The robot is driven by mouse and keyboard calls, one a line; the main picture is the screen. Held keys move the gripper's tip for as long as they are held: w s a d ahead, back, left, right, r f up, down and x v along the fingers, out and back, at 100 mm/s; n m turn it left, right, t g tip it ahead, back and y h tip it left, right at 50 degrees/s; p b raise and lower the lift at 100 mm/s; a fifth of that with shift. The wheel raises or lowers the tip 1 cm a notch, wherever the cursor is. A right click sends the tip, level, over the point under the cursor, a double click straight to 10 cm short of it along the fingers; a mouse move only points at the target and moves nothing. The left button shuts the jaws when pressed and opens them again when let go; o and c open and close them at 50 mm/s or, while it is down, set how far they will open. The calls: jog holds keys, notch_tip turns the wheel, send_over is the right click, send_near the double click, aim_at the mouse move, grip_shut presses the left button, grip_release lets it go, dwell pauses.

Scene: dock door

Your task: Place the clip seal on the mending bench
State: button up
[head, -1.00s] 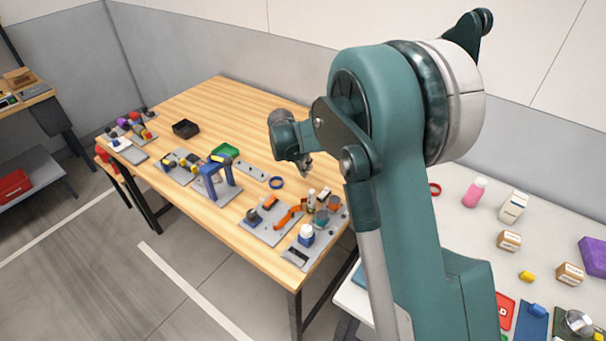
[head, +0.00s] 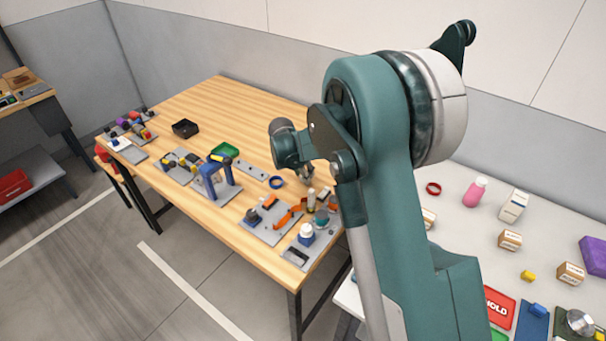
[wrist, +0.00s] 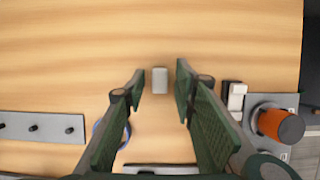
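In the wrist view a small grey-white block (wrist: 160,80), which I take to be the clip seal, shows on or just above the wooden top of the bench (wrist: 70,60). It lies between the two fingertips of my gripper (wrist: 159,73), with a gap on each side. The gripper is open and points down at the wood. In the head view my gripper (head: 307,177) is low over the right part of the wooden bench (head: 215,105). I cannot make out the block there.
Left of the fingers are a grey strip with dark pegs or holes (wrist: 40,127) and a blue ring (head: 277,182). To the right stand a white item (wrist: 235,97) and an orange cylinder (wrist: 275,122) on a grey plate. The bench's back stretch is clear.

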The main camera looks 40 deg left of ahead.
jog(key=shift+r, duration=0.2)
jog(key=v, duration=1.2)
jog(key=shift+p, duration=0.4)
dwell(0.4)
dwell(0.3)
